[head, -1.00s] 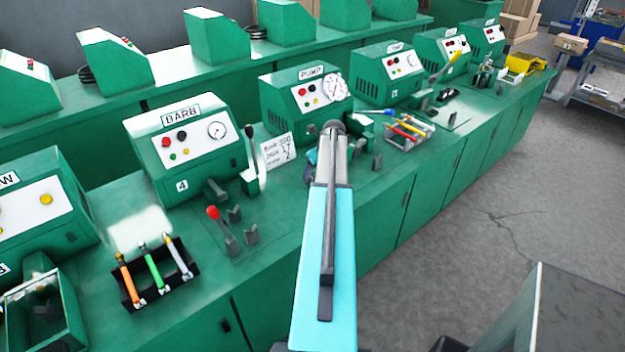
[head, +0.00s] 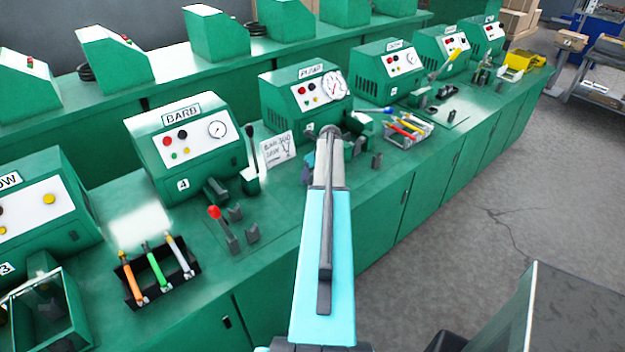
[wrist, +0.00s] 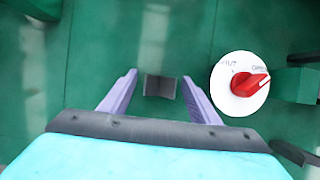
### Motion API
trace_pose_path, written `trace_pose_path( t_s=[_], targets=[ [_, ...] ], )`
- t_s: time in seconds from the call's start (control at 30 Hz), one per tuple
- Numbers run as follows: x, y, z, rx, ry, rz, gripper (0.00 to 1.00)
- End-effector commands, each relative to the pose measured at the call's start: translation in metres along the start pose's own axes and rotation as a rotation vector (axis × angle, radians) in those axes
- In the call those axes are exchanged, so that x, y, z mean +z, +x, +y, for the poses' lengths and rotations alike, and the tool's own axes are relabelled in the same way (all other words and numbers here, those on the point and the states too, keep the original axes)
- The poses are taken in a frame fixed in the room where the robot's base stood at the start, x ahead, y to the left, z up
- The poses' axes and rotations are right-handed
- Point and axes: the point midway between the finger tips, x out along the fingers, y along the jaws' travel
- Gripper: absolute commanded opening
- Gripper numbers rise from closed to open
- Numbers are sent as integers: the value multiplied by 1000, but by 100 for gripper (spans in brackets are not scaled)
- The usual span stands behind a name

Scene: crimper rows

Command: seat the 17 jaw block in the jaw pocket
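My gripper (wrist: 159,77) is open, with its two purple fingers spread over the green bench in the wrist view. A small grey block (wrist: 160,87) with a notched or hollow face lies between and just beyond the fingertips. There is a gap on each side of it. No number can be read on it, so I cannot tell whether it is the 17 jaw block. In the head view my arm hides most of the gripper and the bench in front of the PUMP machine (head: 312,95). I cannot make out the jaw pocket for certain.
A red knob (wrist: 250,84) on a white dial sits right of the fingers. The BARB machine (head: 185,150), a red-tipped lever (head: 222,225), a black tray (head: 160,280) of coloured tools and a handwritten card (head: 278,150) stand left. A tool tray (head: 408,135) stands right.

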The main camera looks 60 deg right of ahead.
Motion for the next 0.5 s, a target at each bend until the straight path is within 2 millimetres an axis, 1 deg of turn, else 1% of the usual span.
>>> trace_pose_path(
  t_s=[0.03,0.27,0.3,0.33,0.5],
  targets=[
    [0,0,0,0,0,0,50],
    [0,0,0,0,0,0,11],
    [0,0,0,0,0,0,4],
    [0,0,0,0,0,0,0],
    [1,-1,0,0,-1,-1,0]
  ],
)
